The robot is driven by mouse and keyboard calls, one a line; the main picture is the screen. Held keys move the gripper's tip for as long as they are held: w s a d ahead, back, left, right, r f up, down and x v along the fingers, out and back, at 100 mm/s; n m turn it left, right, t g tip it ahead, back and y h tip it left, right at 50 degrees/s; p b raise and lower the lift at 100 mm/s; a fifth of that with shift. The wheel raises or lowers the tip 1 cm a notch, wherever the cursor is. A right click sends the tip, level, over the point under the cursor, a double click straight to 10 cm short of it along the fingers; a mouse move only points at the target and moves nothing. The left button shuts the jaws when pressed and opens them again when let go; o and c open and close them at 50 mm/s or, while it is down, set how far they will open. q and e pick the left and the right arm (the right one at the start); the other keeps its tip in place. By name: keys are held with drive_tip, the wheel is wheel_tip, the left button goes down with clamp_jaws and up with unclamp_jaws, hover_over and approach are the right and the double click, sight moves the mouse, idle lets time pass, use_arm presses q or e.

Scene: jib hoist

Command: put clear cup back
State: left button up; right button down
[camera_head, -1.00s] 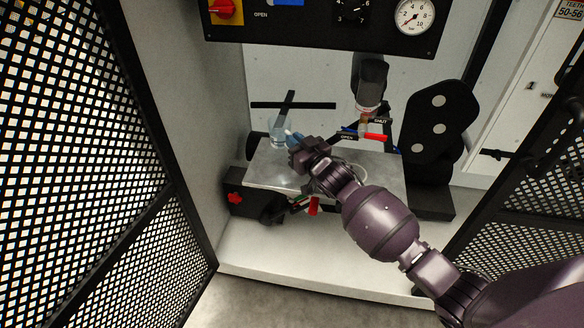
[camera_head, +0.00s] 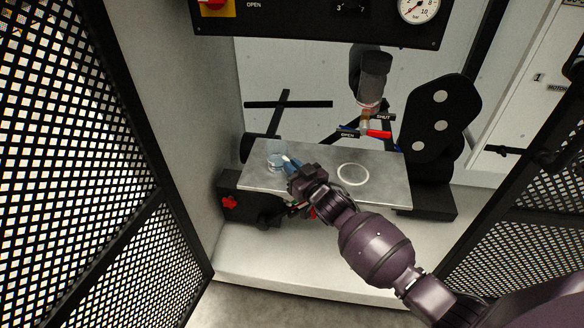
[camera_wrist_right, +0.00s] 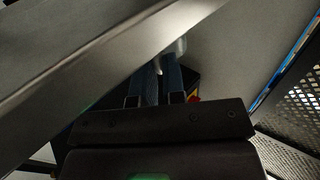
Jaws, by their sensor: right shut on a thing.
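The clear cup (camera_head: 277,155) shows in the head view at the left part of the grey metal plate (camera_head: 312,183). My right gripper (camera_head: 289,163) comes in from the lower right and is shut on the cup with its blue fingers. I cannot tell whether the cup's base touches the plate. In the wrist view the blue fingers of my right gripper (camera_wrist_right: 160,85) point up under the plate-like grey edge, and only a pale bit of the cup (camera_wrist_right: 175,52) shows beyond them. A white ring (camera_head: 353,174) marks the plate's right half, empty. My left gripper is not in view.
A dark nozzle (camera_head: 372,80) hangs above the plate's back, with a red and blue valve handle (camera_head: 376,133) below it. A black panel with a gauge (camera_head: 418,6) is above. Mesh doors (camera_head: 70,150) stand at both sides. The plate's right half is clear.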

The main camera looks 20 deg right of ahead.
drive_tip(key=shift+f, duration=0.15)
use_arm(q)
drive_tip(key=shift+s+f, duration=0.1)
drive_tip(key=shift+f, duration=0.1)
use_arm(e)
drive_tip(key=c, duration=1.2)
unclamp_jaws()
drive_tip(key=shift+r, duration=0.25)
drive_tip(key=shift+s+d, duration=0.1)
drive_tip(key=shift+s, duration=0.25)
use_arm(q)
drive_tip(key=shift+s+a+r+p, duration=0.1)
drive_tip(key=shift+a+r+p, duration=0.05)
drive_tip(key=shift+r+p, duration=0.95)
use_arm(e)
drive_tip(key=s+f+g+h, duration=0.1)
drive_tip(key=s+f+g, duration=0.1)
drive_tip(key=s, duration=1.2)
drive_tip(key=s+d+f+g+h, duration=0.1)
drive_tip(key=s+f+g, duration=0.1)
drive_tip(key=s, duration=1.2)
drive_tip(key=s+f+g+h, duration=0.1)
drive_tip(key=s+f+g, duration=0.2)
drive_tip(key=s, duration=1.2)
drive_tip(key=shift+d+m+g, duration=0.25)
drive_tip(key=shift+m+g, duration=0.15)
drive_tip(key=shift+g, duration=0.1)
